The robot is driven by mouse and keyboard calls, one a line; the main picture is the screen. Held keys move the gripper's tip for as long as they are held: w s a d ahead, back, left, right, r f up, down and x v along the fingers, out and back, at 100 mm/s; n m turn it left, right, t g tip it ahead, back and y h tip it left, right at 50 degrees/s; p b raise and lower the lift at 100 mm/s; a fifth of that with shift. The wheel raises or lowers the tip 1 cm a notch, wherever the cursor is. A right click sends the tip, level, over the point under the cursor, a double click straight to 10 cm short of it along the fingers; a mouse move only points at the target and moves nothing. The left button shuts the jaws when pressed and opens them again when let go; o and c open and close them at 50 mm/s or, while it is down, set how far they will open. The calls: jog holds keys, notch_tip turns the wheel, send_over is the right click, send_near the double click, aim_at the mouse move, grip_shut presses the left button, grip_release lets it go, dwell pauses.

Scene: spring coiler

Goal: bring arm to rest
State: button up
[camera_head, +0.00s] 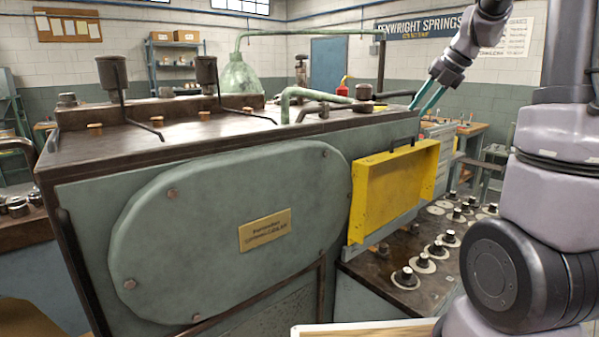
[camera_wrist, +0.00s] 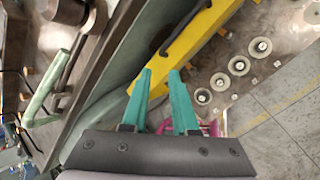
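My gripper (camera_head: 428,97) has two teal fingers and shows at the upper right in the head view, above the right end of the green coiler machine (camera_head: 85,220). In the wrist view my gripper (camera_wrist: 160,75) has its fingers apart with nothing between the tips. The yellow guard (camera_head: 397,187) on the machine's right end lies below it; the yellow guard also shows in the wrist view (camera_wrist: 190,42), just beyond the fingertips. I cannot tell the exact gap. My arm runs along the right side of the head view.
An oval cover (camera_head: 200,230) with a brass plate is on the machine's front. Several black knobs on pale discs (camera_head: 421,262) stand on the low bench at right. Green pipes (camera_head: 300,92) and oil cups (camera_head: 112,72) rise from the machine top. Floor (camera_wrist: 290,100) shows at right.

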jog(key=s+a+n+t+h, duration=0.1)
jog(key=s+a+n, duration=0.4)
jog(key=s+n, duration=0.7)
jog(key=s+a+n+t+h, duration=0.1)
jog(key=s+a+n, duration=0.5)
jog(key=s+n, duration=0.7)
jog(key=n, duration=1)
jog(key=shift+r+n, duration=0.2)
jog(key=shift+n, duration=0.2)
